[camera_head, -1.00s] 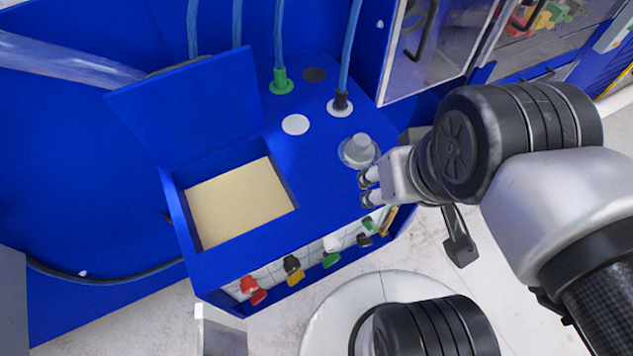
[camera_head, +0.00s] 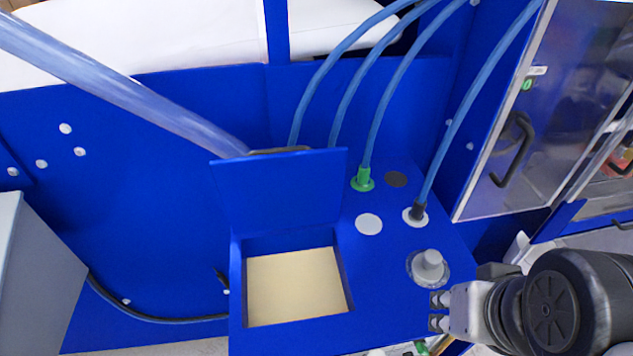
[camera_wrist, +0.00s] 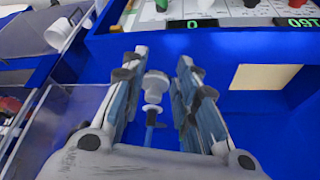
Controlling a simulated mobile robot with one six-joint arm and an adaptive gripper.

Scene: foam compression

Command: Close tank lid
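The blue tank lid (camera_head: 279,190) stands raised, hinged at the back of the square tank opening. The opening shows a cream-coloured surface (camera_head: 295,286) inside, which also shows in the wrist view (camera_wrist: 265,77). My gripper (camera_head: 438,311) is at the right of the blue tank top (camera_head: 385,300), beside a grey knob-like cap (camera_head: 428,265) and apart from the lid. In the wrist view my gripper (camera_wrist: 157,75) has its fingers spread, with a grey cap (camera_wrist: 157,84) visible beyond the gap. Nothing is held.
Blue hoses rise from a green fitting (camera_head: 363,180) and a black fitting (camera_head: 416,211) behind the cap. A clear-doored cabinet (camera_head: 545,110) stands at the right. A thick clear tube (camera_head: 120,85) runs behind the lid. The tank top between opening and cap is free.

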